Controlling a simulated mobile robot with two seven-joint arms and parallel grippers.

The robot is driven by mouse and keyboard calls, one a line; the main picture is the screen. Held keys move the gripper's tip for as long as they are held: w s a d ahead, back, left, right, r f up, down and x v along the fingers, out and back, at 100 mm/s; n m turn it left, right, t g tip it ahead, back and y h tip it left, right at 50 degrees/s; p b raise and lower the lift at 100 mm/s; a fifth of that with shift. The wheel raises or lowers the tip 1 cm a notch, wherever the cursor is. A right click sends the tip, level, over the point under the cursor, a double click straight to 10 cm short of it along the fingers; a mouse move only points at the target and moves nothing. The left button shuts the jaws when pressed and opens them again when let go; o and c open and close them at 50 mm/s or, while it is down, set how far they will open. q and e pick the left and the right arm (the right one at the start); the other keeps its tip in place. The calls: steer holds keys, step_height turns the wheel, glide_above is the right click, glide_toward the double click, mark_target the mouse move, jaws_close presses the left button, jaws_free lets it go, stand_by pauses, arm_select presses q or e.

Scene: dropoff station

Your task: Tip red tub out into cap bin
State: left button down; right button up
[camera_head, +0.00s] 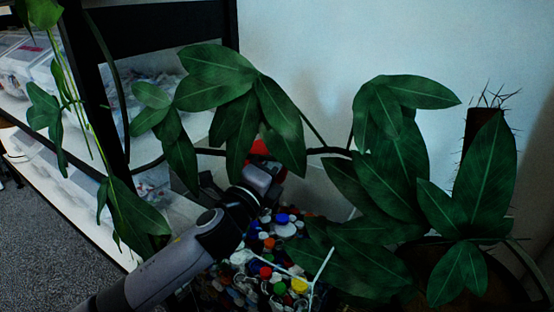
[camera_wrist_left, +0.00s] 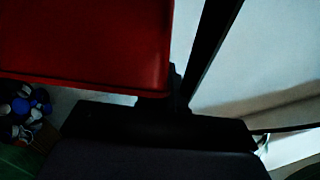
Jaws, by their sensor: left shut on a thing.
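The red tub (camera_head: 258,147) is mostly hidden in the head view behind plant leaves and my left gripper. In the left wrist view the red tub (camera_wrist_left: 85,40) fills the upper left, close to the camera. My left gripper (camera_head: 264,172) is shut on the tub; its dark fingers (camera_wrist_left: 175,92) meet the tub's lower right edge in the wrist view. The cap bin (camera_head: 320,268), with a pale rim, holds many coloured caps below and right of the gripper. Leaves cover part of the bin. I cannot tell how far the tub is tilted or what it holds.
A large plant (camera_head: 390,170) spreads its leaves over the bin and around my left gripper. A black-framed shelf (camera_head: 85,60) with clear boxes stands at the left. A pale wall (camera_head: 320,50) is behind. Grey carpet (camera_head: 45,220) shows at the lower left.

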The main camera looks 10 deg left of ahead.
arm_select(q)
step_height(320, 180, up, 8)
steer(key=p, duration=0.7)
steer(key=shift+r+p, duration=0.2)
steer(key=shift+p, duration=0.15)
arm_select(e)
step_height(320, 180, up, 6)
steer(key=s+d, duration=0.1)
steer(key=shift+d+g, duration=0.3)
arm_select(q)
steer(key=w+a+r+n+g+y+b, duration=0.1)
steer(key=w+a+n+g, duration=0.15)
steer(key=a+n, duration=0.55)
steer(key=w+a+r+n+g+y+b, duration=0.1)
steer(key=w+a+n+g, duration=0.15)
steer(key=a+n, duration=0.6)
steer(key=s+r+n+g+h+b, duration=0.1)
steer(key=s+r+g+h, duration=0.2)
steer(key=s+r+h, duration=0.1)
steer(key=shift+s+a+r, duration=0.25)
steer(key=shift+a+r, duration=0.05)
steer(key=shift+r, duration=0.2)
arm_select(e)
step_height(320, 180, down, 4)
steer(key=shift+r, duration=0.2)
steer(key=shift+s, duration=0.1)
